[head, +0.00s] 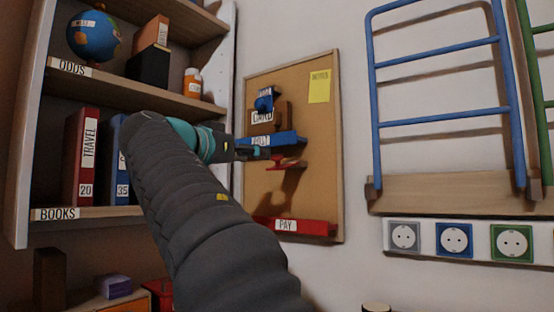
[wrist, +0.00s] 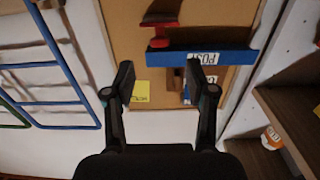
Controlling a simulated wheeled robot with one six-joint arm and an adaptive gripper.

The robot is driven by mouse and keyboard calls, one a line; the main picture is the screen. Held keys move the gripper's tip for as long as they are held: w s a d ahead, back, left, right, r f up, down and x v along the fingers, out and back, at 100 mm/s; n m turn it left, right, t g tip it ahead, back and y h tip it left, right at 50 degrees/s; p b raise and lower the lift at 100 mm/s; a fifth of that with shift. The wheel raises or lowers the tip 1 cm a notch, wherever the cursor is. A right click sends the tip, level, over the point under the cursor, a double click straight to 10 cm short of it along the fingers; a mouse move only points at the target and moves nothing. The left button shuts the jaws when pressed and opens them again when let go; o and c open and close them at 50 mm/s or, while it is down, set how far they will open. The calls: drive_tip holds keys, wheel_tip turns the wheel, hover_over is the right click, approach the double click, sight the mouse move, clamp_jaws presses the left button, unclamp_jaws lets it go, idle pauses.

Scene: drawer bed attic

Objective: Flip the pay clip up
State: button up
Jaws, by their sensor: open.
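A red bar labelled PAY (head: 285,225) runs along the bottom of the cork board (head: 323,185). A smaller unlabelled red piece (head: 288,163) sticks out higher on the board; it also shows in the wrist view (wrist: 163,38). I cannot tell which red part is the pay clip. My gripper (head: 258,150) is open and empty in front of the board, by the blue bar (head: 290,137) and well above the PAY bar. In the wrist view my gripper (wrist: 158,78) points at the blue bar labelled POST (wrist: 222,58), seen upside down. Contact cannot be told.
Another blue piece (head: 265,101) sits higher on the board, near a yellow note (head: 319,86). A shelf with a globe (head: 94,36) and binders (head: 82,160) stands at left. Blue rails (head: 437,110) and sockets (head: 454,240) are at right. Space before the lower board looks clear.

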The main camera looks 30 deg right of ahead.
sight(273, 158)
drive_tip(key=p+x, duration=0.1)
drive_tip(key=x, duration=0.8)
drive_tip(key=shift+w+d, duration=0.15)
drive_tip(key=shift+d, duration=0.15)
